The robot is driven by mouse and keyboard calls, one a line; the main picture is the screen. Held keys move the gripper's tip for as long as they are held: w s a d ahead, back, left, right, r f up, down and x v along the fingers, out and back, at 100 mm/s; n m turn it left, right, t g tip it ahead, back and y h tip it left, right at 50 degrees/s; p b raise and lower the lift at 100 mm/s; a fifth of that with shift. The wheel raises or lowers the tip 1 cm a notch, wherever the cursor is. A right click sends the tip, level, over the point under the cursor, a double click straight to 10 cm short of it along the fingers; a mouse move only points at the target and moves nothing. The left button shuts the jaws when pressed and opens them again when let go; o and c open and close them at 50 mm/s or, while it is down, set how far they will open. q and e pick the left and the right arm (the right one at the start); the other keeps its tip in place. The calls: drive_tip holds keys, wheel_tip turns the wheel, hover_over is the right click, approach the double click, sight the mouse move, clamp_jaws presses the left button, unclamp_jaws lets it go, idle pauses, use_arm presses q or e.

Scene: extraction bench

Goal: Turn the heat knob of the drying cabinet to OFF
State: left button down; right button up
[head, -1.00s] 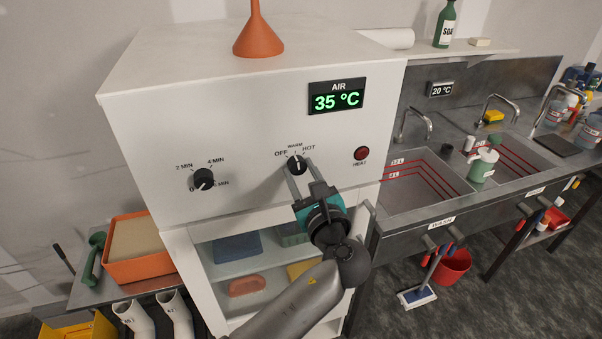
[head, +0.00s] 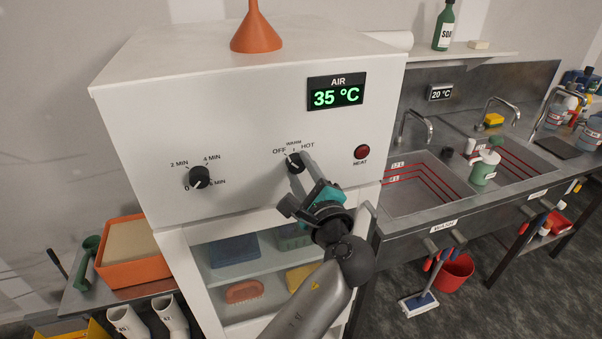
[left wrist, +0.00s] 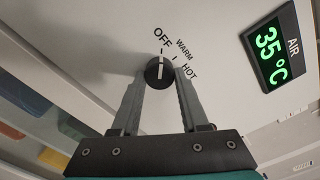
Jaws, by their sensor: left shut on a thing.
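The drying cabinet (head: 240,120) is a large white box with a front panel. Its heat knob (head: 292,165) is black with a white pointer line, below the OFF, WARM and HOT labels. In the left wrist view the knob (left wrist: 158,75) has its pointer towards the OFF mark. My left gripper (head: 298,161) is shut on the knob, one finger on each side, partly covering it in the head view. Its fingers also show in the left wrist view (left wrist: 159,82). My right gripper is not in view.
A timer knob (head: 199,178) sits left on the panel, and a dark red HEAT lamp (head: 361,152) to the right. The AIR display (head: 337,96) reads 35 °C. An orange funnel (head: 257,32) stands on top. Open shelves (head: 265,272) lie below; sinks (head: 425,190) are at right.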

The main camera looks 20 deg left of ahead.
use_arm(q)
drive_tip(key=shift+r, duration=0.1)
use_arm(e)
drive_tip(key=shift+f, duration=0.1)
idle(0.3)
use_arm(q)
drive_tip(key=shift+c, duration=2.1)
unclamp_jaws()
